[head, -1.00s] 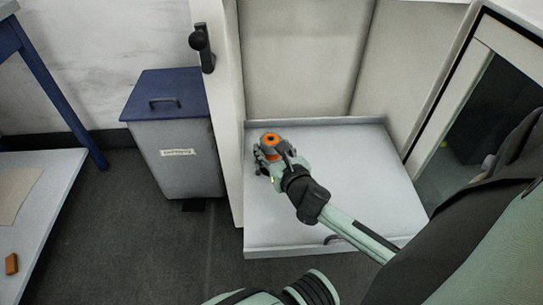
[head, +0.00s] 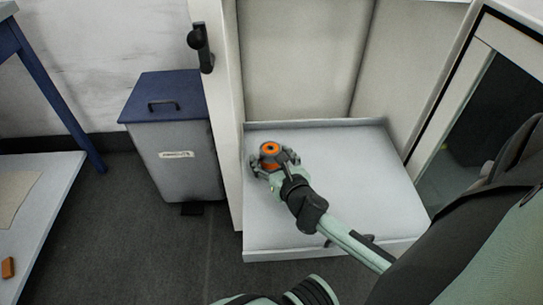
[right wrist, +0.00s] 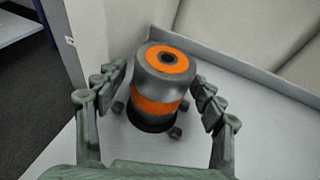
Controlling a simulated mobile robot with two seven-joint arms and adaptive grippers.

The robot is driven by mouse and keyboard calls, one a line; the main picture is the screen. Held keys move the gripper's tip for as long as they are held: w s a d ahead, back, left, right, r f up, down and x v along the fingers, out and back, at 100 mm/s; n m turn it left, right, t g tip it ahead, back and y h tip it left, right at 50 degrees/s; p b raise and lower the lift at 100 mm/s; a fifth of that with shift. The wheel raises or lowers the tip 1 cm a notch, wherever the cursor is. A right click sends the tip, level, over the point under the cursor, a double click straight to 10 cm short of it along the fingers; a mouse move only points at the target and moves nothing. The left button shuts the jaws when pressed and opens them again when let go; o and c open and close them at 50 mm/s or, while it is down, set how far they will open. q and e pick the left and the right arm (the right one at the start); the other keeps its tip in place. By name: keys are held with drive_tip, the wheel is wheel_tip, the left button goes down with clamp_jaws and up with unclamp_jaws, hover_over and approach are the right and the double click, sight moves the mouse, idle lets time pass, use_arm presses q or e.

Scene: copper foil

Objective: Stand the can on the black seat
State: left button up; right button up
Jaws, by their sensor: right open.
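The can (right wrist: 162,83), grey with orange bands and an orange ring on top, stands upright on the black seat (right wrist: 149,122), whose dark round edge and several small grey knobs show around its base. How fully it sits in the seat is hidden. In the head view the can (head: 269,150) is at the left of the light tray, and it hides the seat. My right gripper (right wrist: 165,97) is open, with its fingers on both sides of the can and gaps between them and it. My left gripper is not in view.
The light grey tray (head: 350,180) has a raised rim and is clear to the right of the can. A white post (head: 226,120) stands close on its left. A grey bin (head: 178,160) with a blue lid and a side table (head: 50,215) are farther left.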

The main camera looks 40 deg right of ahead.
drive_tip(key=shift+r, duration=0.2)
drive_tip(key=v, duration=1.2)
idle(0.9)
